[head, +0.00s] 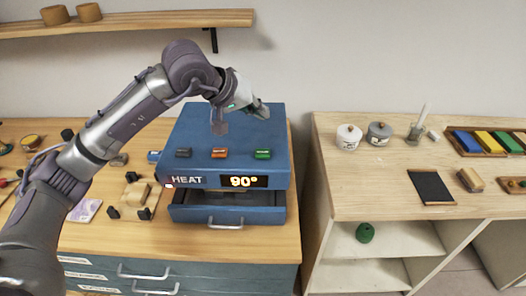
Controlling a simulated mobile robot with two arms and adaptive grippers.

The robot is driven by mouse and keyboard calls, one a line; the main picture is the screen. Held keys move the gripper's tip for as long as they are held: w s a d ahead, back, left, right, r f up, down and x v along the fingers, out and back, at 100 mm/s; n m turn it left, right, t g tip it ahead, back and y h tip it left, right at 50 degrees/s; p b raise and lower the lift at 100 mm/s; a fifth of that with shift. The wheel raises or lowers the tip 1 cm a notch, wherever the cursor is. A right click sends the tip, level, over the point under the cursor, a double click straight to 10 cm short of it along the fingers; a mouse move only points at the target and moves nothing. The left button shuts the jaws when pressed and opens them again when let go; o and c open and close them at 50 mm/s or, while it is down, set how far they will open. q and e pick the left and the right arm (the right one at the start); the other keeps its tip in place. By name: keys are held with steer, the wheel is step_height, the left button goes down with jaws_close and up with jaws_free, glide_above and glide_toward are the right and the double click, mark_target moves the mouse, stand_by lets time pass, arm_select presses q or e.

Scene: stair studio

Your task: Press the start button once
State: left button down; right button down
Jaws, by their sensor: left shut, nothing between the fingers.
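A blue box-shaped machine (275,122) stands on the left wooden counter. Its front reads HEAT beside a lit display (243,182) showing 90°. On its sloping top, near the front edge, are a dark button (183,153), an orange-red button (219,153) and a green button (263,154). Their small labels are too small to read, so I cannot tell which one is start. My left gripper (262,110) is shut and empty over the rear of the machine's top, behind the buttons in the picture and apart from them. My right gripper is not in view.
The machine's lower drawer (226,216) stands partly open. Small blocks (137,193) lie left of it. Across a gap, the right counter (335,195) holds jars (348,137), a candle (420,118), a dark slate (431,187) and a tray of coloured blocks. A wall shelf (150,22) hangs above.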

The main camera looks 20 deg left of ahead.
mark_target(260, 153)
arm_select(q)
step_height(260, 153, down, 8)
steer(key=b, duration=0.4)
steer(key=shift+r, duration=0.1)
steer(key=shift+f+b, duration=0.45)
steer(key=shift+b, duration=0.05)
stand_by(0.6)
steer(key=shift+f+b, duration=0.4)
steer(key=shift+b, duration=0.3)
steer(key=shift+f+b, duration=0.4)
steer(key=shift+b, duration=0.1)
stand_by(0.7)
steer(key=shift+r, duration=0.1)
steer(key=shift+r+p, duration=0.3)
steer(key=shift+r, duration=0.45)
